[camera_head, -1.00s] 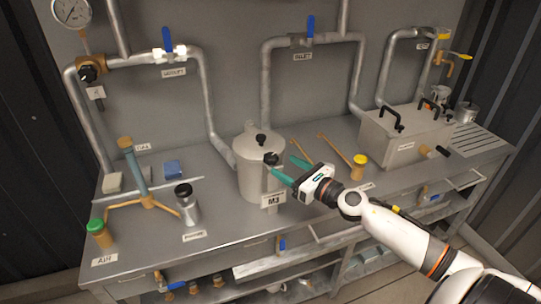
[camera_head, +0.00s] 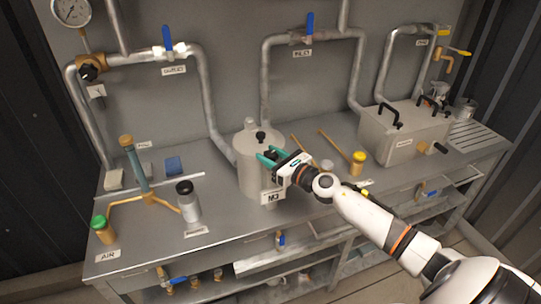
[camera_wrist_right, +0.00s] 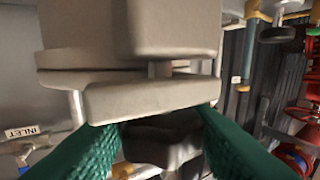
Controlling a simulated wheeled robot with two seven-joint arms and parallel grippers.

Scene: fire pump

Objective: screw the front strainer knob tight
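The fingers press in on both sides of the knob, with no clear gap. In the head view the fingers and hand partly hide the knob. My left gripper is out of view.
A silver bottle with a black cap (camera_head: 188,203) and a brown stand with a blue-grey tube (camera_head: 136,165) are left of the strainer. A yellow-capped jar (camera_head: 357,163) and a grey lidded box (camera_head: 403,135) are to the right. Pipes with blue-handled valves (camera_head: 309,27) run behind.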

